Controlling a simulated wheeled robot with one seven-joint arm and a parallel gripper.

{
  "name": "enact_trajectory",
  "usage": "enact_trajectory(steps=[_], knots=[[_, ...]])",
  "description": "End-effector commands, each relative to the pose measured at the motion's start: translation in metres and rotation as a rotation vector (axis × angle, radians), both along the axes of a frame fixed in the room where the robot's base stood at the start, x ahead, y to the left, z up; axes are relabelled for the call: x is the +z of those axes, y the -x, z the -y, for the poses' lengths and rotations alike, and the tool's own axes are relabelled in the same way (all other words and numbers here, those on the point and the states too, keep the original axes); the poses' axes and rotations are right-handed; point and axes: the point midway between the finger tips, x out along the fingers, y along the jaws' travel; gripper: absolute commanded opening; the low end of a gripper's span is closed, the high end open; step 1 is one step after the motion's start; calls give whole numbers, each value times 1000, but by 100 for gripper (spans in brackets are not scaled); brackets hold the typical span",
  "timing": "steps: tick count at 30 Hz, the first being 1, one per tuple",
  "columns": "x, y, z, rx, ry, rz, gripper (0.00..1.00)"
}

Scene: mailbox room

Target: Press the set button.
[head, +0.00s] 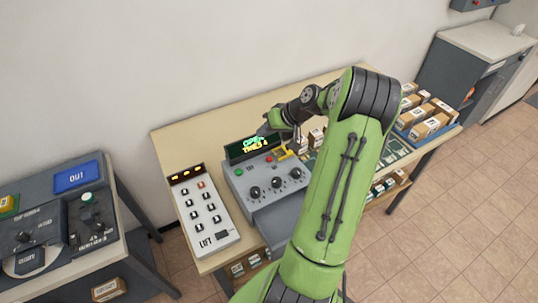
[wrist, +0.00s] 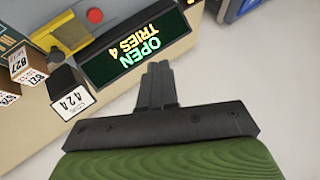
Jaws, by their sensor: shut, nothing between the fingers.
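A grey control box (head: 262,186) with three black dials stands on the table. It has a green button (head: 239,172) at its left, and a red button (wrist: 95,15) shows in the wrist view beside a yellow part. No label is legible enough to tell which is the set button. A dark display (head: 236,152) at the box's back reads "OPEN" and "TRIES 4" in the wrist view (wrist: 135,50). My gripper (head: 265,128) is shut and empty, near the display's upper edge; its fingertips (wrist: 157,68) show just beside the display in the wrist view.
A white keypad panel marked LIFT (head: 206,213) lies left of the box. A tray of parcels (head: 428,118) is at the right. The wall is close behind the table.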

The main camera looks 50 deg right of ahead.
Motion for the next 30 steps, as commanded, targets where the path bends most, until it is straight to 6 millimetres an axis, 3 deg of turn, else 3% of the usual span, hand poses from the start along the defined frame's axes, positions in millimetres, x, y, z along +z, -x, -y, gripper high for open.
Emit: enact_trajectory(steps=[1, 5, 19, 30], knots=[[-4, 4, 12, -23, -17, 20, 0], [-10, 8, 25, -48, -35, 53, 0], [-18, 8, 26, -49, -35, 54, 0], [-71, 8, 26, -50, -35, 54, 0]])
